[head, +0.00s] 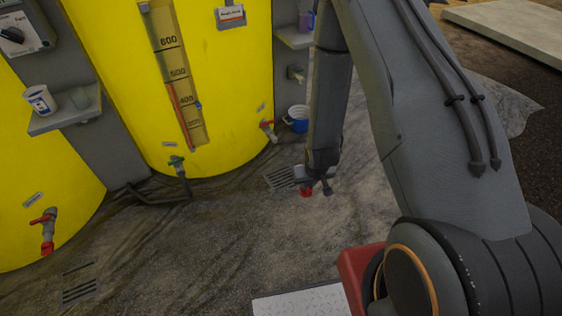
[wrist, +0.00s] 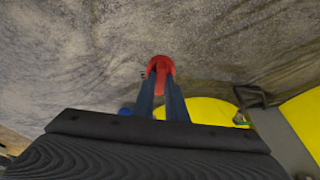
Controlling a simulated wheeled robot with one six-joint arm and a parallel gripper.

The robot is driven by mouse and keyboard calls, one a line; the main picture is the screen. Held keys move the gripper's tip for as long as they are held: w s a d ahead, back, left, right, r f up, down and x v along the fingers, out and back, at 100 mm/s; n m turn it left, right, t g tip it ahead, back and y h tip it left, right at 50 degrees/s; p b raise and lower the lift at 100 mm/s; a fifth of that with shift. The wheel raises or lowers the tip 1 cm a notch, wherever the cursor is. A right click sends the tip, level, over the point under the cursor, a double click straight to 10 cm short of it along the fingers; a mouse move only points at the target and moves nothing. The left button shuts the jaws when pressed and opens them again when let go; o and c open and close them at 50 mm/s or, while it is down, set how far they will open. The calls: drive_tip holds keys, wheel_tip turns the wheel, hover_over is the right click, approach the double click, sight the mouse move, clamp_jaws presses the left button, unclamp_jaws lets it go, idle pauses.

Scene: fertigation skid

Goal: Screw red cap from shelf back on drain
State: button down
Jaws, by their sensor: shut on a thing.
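The red cap (head: 306,193) is in my gripper (head: 316,189), low over the ground in front of the right tank. In the wrist view the red cap (wrist: 160,68) sits at the tips of my gripper's fingers (wrist: 161,92), which are shut on it. A drain valve (head: 268,130) with a red handle is at the lower right of the tank, up and left of my gripper and apart from it. No red cap shows on its spout. Another drain valve (head: 47,222) on the left tank has a red handle and a red end.
A blue and white bucket (head: 297,119) stands beside the right valve. A green-handled valve (head: 177,163) with a hose is at the tank's front. Floor grates lie nearby.

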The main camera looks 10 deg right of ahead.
drive_tip(key=w+f+n+t+y+b, duration=0.1)
drive_tip(key=w+f+t+y+b, duration=0.1)
drive_tip(key=w+f+t+b, duration=0.3)
drive_tip(key=w+f+n+t+y+b, duration=0.1)
drive_tip(key=w+f+t+b, duration=0.4)
drive_tip(key=w+f+b, duration=0.9)
drive_tip(key=w+f+n+t+y+b, duration=0.1)
drive_tip(key=w+f+t+y+b, duration=0.2)
drive_tip(key=w+f+b, duration=0.7)
drive_tip(key=w+t+b, duration=0.2)
drive_tip(key=w+b, duration=1)
drive_tip(key=b, duration=0.2)
drive_tip(key=shift+w+d+t+b, duration=0.15)
drive_tip(key=shift+d+t+b, duration=0.1)
drive_tip(key=shift+t+b, duration=0.15)
drive_tip(key=b+x, duration=0.1)
drive_tip(key=x, duration=0.1)
drive_tip(key=b+x, duration=0.1)
drive_tip(key=shift+w+a+f+b, duration=0.1)
drive_tip(key=shift+w+f+b, duration=0.2)
drive_tip(key=shift+w+b, duration=0.05)
drive_tip(key=shift+f+x, duration=0.1)
drive_tip(key=shift+x, duration=0.5)
drive_tip(key=shift+f+x, duration=0.15)
drive_tip(key=shift+x, duration=0.45)
idle(0.4)
